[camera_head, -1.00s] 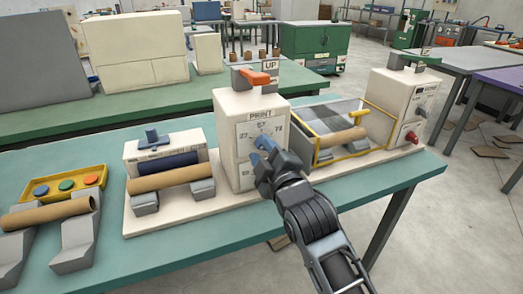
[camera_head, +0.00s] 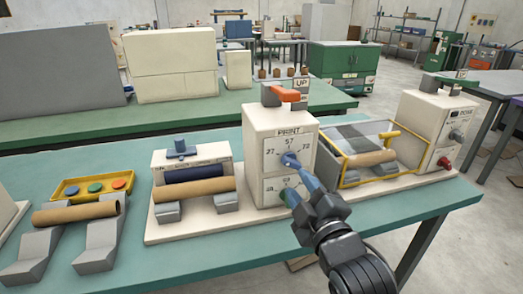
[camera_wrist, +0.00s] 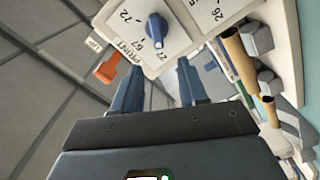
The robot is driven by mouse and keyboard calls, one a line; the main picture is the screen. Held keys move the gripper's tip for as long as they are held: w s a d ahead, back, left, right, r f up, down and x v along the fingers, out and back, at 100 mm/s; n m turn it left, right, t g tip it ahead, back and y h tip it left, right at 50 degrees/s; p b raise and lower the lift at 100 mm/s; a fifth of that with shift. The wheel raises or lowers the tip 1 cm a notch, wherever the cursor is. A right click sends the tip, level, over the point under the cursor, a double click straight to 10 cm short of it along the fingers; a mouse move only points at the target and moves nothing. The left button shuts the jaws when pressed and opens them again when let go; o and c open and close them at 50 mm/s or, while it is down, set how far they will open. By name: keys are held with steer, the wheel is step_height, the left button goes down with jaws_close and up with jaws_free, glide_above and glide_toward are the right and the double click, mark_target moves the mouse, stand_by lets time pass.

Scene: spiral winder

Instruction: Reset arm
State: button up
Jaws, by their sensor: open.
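My gripper (camera_head: 294,180) is open and empty in front of the white PRINT box (camera_head: 264,140). In the wrist view my gripper (camera_wrist: 159,66) has its two blue fingers spread, with the blue dial knob (camera_wrist: 156,27) beyond the tips and apart from them. In the head view the knob (camera_head: 290,160) sits on the dial marked 27, 57 and 72, just above and left of the fingers. My fingers partly hide the lower dial panel (camera_head: 273,188). An orange lever (camera_head: 286,95) is on top of the box, beside the UP sign.
To the right are a yellow-framed bin (camera_head: 345,182) with a cardboard tube (camera_head: 370,158) and a white box with a red knob (camera_head: 443,162). To the left are a roller unit (camera_head: 165,158) and a yellow button tray (camera_head: 70,190). The teal table's front strip (camera_head: 230,250) is clear.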

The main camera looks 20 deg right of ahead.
steer(key=s+d+f+m+g, duration=0.1)
steer(key=s+f+m, duration=0.3)
steer(key=s, duration=0.6)
steer(key=s+f+m, duration=0.1)
steer(key=s+f, duration=0.4)
steer(key=s, duration=0.5)
steer(key=s+r+m+g, duration=0.1)
steer(key=s+m, duration=0.2)
steer(key=s, duration=0.7)
steer(key=s+d+r+m+g, duration=0.1)
steer(key=s+m, duration=0.3)
steer(key=s, duration=0.7)
steer(key=shift+s+r, duration=0.2)
steer(key=shift+r, duration=0.6)
